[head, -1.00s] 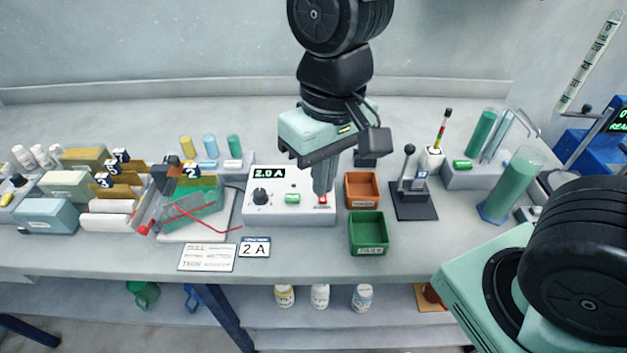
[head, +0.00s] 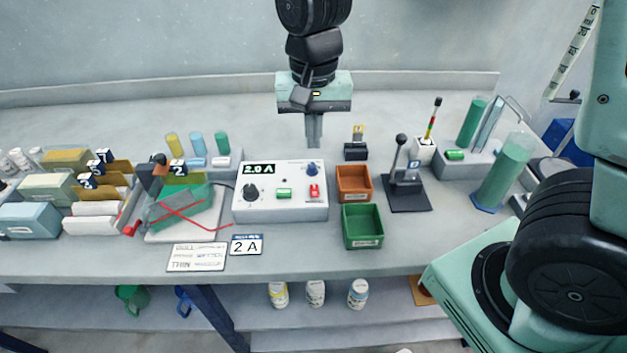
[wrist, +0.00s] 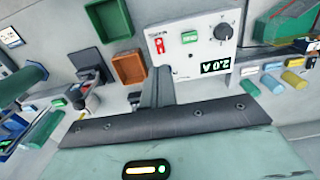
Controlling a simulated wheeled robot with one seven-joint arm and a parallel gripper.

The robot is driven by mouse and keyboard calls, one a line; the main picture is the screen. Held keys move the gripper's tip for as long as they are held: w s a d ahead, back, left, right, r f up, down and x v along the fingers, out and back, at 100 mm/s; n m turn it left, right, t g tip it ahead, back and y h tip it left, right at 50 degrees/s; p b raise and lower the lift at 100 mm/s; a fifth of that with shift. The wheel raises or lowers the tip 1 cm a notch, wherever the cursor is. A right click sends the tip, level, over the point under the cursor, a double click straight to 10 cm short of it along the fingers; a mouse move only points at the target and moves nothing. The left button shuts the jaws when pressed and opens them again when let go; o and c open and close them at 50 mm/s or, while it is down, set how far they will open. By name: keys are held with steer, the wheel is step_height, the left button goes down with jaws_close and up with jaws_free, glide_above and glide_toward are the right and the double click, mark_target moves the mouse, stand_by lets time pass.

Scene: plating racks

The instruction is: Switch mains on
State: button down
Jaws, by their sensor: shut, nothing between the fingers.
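The white power supply box (head: 262,210) stands on the bench. Its display (head: 258,169) is lit and reads 2.0 A. A red rocker switch (head: 314,191) sits on its right side, and also shows in the wrist view (wrist: 159,46). I cannot tell the rocker's position for certain.
A brown bin (head: 353,196) and a green bin (head: 363,242) are right of the box. A black lever stand (head: 410,207) is farther right. A tray with a red lead (head: 195,234) is at left. A "2 A" card (head: 246,249) lies in front.

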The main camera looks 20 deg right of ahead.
mark_target(313, 193)
step_height(313, 193, down, 12)
steer(key=shift+p, duration=0.65)
